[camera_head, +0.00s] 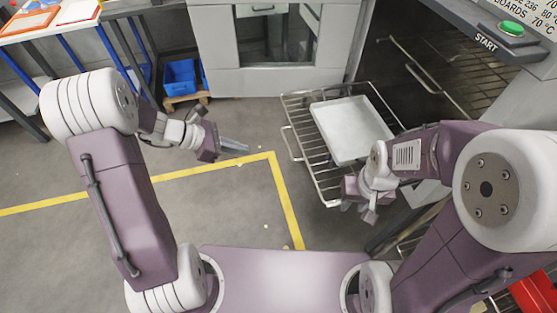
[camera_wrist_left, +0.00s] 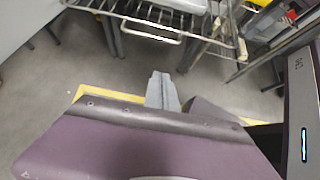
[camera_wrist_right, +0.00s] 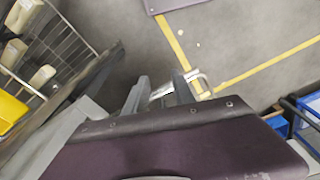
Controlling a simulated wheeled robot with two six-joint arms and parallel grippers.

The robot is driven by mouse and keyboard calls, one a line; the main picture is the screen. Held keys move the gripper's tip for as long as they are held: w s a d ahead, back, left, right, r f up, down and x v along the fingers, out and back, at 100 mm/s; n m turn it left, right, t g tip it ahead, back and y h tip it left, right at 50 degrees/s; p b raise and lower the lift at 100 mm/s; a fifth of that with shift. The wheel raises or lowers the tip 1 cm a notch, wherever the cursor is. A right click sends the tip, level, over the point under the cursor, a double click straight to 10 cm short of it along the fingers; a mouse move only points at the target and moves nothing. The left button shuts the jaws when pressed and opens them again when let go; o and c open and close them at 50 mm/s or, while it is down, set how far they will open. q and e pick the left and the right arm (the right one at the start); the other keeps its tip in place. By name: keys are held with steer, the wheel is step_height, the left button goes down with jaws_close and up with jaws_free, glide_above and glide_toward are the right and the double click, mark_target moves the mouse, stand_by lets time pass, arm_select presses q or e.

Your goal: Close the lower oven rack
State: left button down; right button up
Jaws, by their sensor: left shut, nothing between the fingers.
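The wire oven rack (camera_head: 322,183) is pulled out of the oven (camera_head: 400,60) and carries a shallow white tray (camera_head: 350,128). A loop handle (camera_head: 291,143) is on its left edge; in the left wrist view the rack and its handle (camera_wrist_left: 150,33) are at the top. My left gripper (camera_head: 235,147) is shut and empty, left of the handle and apart from it. My right gripper (camera_head: 368,208) is by the rack's near right corner; contact there cannot be told. In the right wrist view its fingers (camera_wrist_right: 158,92) are apart, with a pale metal bar showing between or beyond them.
A panel with a green start button (camera_head: 511,29) is at the upper right. A wire shelf (camera_wrist_right: 65,45) with white containers and a yellow item stands by my right arm. A blue bin (camera_head: 180,77) and a table are at the back left.

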arm_select(q)
steer(key=w+d+f+b, duration=0.1)
steer(key=w+d+f, duration=0.1)
steer(key=d, duration=0.3)
steer(key=w+d+f+b, duration=0.1)
steer(key=d+f+b, duration=0.1)
steer(key=d, duration=0.4)
steer(key=shift+w+f, duration=0.4)
steer(key=shift+f, duration=0.35)
steer(key=shift+d, duration=0.1)
